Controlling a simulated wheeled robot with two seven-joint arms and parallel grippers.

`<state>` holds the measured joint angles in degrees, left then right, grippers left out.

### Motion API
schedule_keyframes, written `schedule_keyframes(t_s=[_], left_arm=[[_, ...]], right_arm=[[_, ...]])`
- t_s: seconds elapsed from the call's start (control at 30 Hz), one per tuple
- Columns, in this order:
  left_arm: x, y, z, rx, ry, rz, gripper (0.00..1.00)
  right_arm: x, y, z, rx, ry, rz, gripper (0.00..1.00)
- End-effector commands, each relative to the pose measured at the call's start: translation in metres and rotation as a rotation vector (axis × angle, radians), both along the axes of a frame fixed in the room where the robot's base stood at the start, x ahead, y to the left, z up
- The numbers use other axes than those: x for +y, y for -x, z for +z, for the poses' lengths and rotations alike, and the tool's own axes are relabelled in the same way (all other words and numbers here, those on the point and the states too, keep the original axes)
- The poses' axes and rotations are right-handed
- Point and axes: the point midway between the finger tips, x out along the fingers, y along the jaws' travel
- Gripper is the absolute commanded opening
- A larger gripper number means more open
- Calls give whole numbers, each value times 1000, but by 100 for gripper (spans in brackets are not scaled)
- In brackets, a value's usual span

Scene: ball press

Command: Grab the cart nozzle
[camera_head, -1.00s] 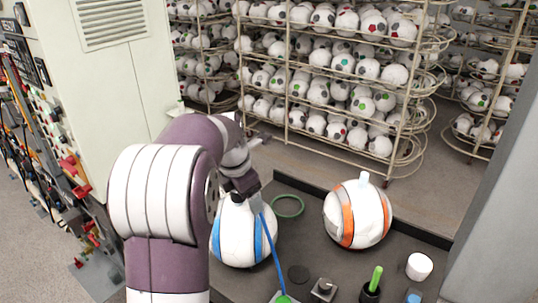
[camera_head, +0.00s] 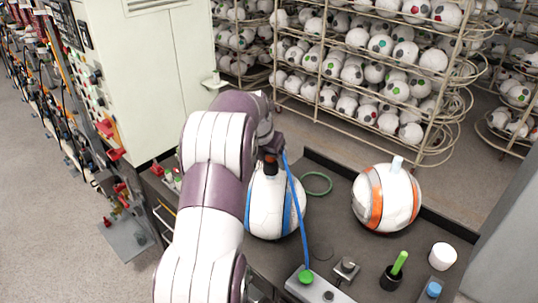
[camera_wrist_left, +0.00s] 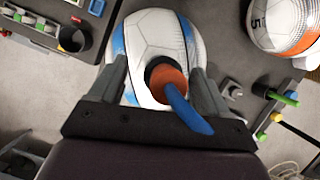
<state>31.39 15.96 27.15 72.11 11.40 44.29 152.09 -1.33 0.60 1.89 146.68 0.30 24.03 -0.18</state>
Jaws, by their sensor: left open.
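The nozzle (camera_wrist_left: 167,80), an orange and black cylinder with a blue hose (camera_wrist_left: 188,110), shows between my left gripper's fingers in the left wrist view. In the head view the nozzle (camera_head: 270,165) stands at the top of a white ball with blue bands (camera_head: 265,215). The blue hose (camera_head: 296,195) runs from there down to a green fitting (camera_head: 305,277). My left gripper (camera_wrist_left: 158,85) is open, with one finger on each side of the nozzle; I cannot tell if they touch it. The gripper (camera_head: 273,150) is partly hidden by my arm in the head view. My right gripper is not in view.
A white and orange ball (camera_head: 387,198) stands to the right on the dark bench. A green ring (camera_head: 317,183), a green-handled tool (camera_head: 397,270) and a white cup (camera_head: 443,256) lie around it. A ball rack (camera_head: 380,75) stands behind, a pale cabinet (camera_head: 130,75) at left.

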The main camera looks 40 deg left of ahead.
Motion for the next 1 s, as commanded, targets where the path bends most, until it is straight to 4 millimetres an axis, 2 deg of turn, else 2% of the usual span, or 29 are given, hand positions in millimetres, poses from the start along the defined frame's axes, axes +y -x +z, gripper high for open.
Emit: schedule_keyframes(t_s=[0.17, 0.37, 0.4, 0.77, 0.87, 1.0], left_arm=[[0, 0, -2, -1, -1, -1, 77], [0, 0, -1, -1, -1, -1, 15], [0, 0, -1, -1, -1, -1, 12], [0, -1, 3, -4, -2, -1, 12], [0, -1, 14, -5, -3, -2, 12], [-1, -2, 39, -6, -3, -2, 12]], right_arm=[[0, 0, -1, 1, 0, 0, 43], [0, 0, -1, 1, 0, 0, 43], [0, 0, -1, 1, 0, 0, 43], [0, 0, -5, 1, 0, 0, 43], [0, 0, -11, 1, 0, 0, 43], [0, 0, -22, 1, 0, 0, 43]])
